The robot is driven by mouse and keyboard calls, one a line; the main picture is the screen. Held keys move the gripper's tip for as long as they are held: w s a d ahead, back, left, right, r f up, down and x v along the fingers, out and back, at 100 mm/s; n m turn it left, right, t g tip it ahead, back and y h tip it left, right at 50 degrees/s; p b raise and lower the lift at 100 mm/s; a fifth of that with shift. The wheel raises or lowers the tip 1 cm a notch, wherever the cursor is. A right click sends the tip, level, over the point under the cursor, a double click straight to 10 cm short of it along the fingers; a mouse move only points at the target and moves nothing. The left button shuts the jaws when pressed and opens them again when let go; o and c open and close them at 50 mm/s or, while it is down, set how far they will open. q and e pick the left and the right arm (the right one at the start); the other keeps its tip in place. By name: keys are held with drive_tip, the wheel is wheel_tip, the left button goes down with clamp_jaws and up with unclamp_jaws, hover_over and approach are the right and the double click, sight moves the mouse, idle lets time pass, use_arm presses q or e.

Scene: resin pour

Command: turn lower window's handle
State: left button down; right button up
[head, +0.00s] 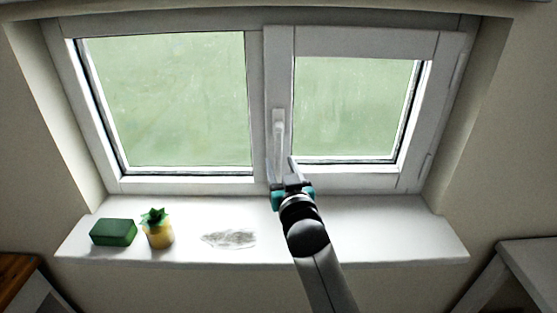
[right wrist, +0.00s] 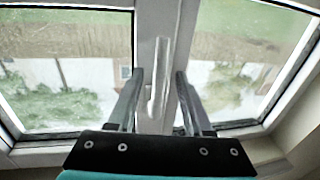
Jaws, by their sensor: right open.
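The window's white handle (head: 278,127) is on the middle frame between the two panes, with its lever pointing down. In the right wrist view the handle (right wrist: 158,80) stands upright between my fingers. My right gripper (head: 281,160) is open below the handle's upper part, its fingers pointing up at the window frame. In the right wrist view its two fingers (right wrist: 158,78) are apart, one on each side of the handle, with gaps showing. Contact with the handle cannot be made out. The window (head: 170,100) looks closed. My left gripper is out of view.
On the white sill (head: 380,228) are a green sponge-like block (head: 113,232), a pineapple-shaped object (head: 157,229) and a grey smudge (head: 229,238). The sill's right part is clear. A wooden surface (head: 14,271) is at lower left, a pale piece of furniture (head: 525,253) at lower right.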

sight(279, 162)
drive_tip(key=shift+w+a, duration=0.15)
drive_tip(key=shift+w, duration=0.6)
drive_tip(key=shift+w+a, duration=0.15)
drive_tip(key=shift+w, duration=0.6)
clamp_jaws()
idle(0.4)
